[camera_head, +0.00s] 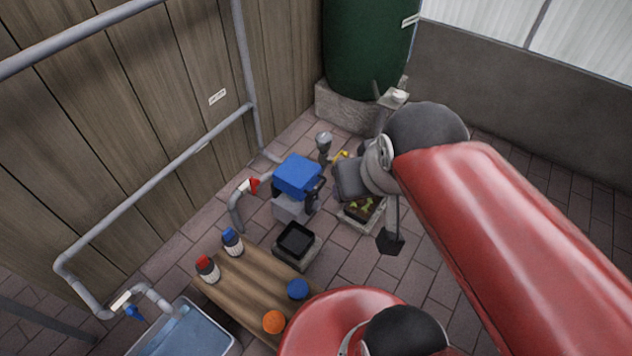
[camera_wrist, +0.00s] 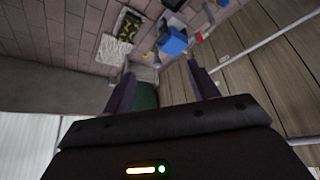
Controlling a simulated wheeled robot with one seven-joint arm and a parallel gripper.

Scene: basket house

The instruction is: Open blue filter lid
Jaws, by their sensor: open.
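The filter is a grey box (camera_head: 289,208) with a blue lid (camera_head: 298,175) on top, standing on the paved floor beside the wooden wall. The lid looks shut. It also shows in the wrist view (camera_wrist: 173,40), beyond and above the fingertips. My gripper (camera_wrist: 162,72) is open and empty, its two dark fingers spread apart. In the head view my wrist is just right of the filter, and the fingers cannot be clearly made out. My gripper appears apart from the lid.
A pipe with a red valve (camera_head: 250,186) stands left of the filter. A black tray (camera_head: 295,241) is in front of it. A wooden bench (camera_head: 243,289) holds bottles and blue and orange round things. A green tank (camera_head: 365,45) stands behind on a concrete block.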

